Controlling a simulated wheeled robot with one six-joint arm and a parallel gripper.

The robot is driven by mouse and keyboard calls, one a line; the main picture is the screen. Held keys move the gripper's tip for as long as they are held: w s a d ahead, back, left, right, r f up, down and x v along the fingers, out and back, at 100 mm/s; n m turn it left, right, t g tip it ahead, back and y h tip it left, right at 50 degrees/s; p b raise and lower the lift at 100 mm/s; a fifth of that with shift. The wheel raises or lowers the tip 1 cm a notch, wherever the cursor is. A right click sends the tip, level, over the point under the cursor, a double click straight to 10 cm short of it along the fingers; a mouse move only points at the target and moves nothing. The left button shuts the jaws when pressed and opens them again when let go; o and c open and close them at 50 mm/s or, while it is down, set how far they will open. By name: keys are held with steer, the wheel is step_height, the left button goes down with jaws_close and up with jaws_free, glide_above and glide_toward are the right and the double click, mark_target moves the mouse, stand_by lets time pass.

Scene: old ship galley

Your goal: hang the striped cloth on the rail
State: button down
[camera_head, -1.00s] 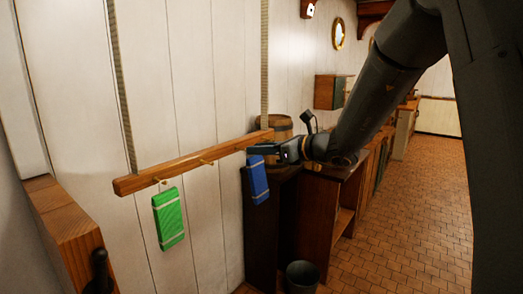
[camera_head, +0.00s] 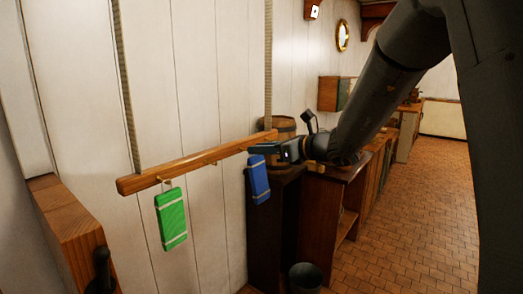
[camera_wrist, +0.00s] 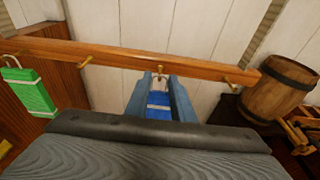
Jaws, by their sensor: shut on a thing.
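The wooden rail (camera_head: 195,163) hangs on two ropes along the white wall, with brass hooks below it. It also spans the wrist view (camera_wrist: 120,57). A blue cloth with pale stripes (camera_head: 259,181) is held upright below the rail's right part. My gripper (camera_head: 252,150) is shut on its upper part. In the wrist view the blue cloth (camera_wrist: 158,104) sits between my fingers (camera_wrist: 158,92). A pale loop at its top is close to a hook (camera_wrist: 160,70); I cannot tell whether it is on the hook. A green cloth with pale bands (camera_head: 171,219) hangs from a hook at the left.
A barrel (camera_head: 283,127) stands behind the rail's right end, by a dark wooden cabinet (camera_head: 318,225). A grey bucket (camera_head: 305,277) is on the tiled floor. A wooden post (camera_head: 68,235) is at the near left. The floor at right is open.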

steer(key=shift+w+a, duration=0.2)
steer(key=shift+a, duration=0.05)
stand_by(0.4)
steer(key=shift+w+a, duration=0.2)
steer(key=shift+a, duration=0.1)
steer(key=shift+w+a+b, duration=0.1)
steer(key=shift+b, duration=0.2)
steer(key=shift+w+a+f+b, duration=0.25)
steer(key=shift+f+b, duration=0.3)
steer(key=shift+b, duration=0.15)
stand_by(0.7)
stand_by(0.4)
steer(key=c, duration=1.5)
jaws_free()
steer(key=shift+o, duration=0.2)
steer(key=shift+s+d, duration=0.1)
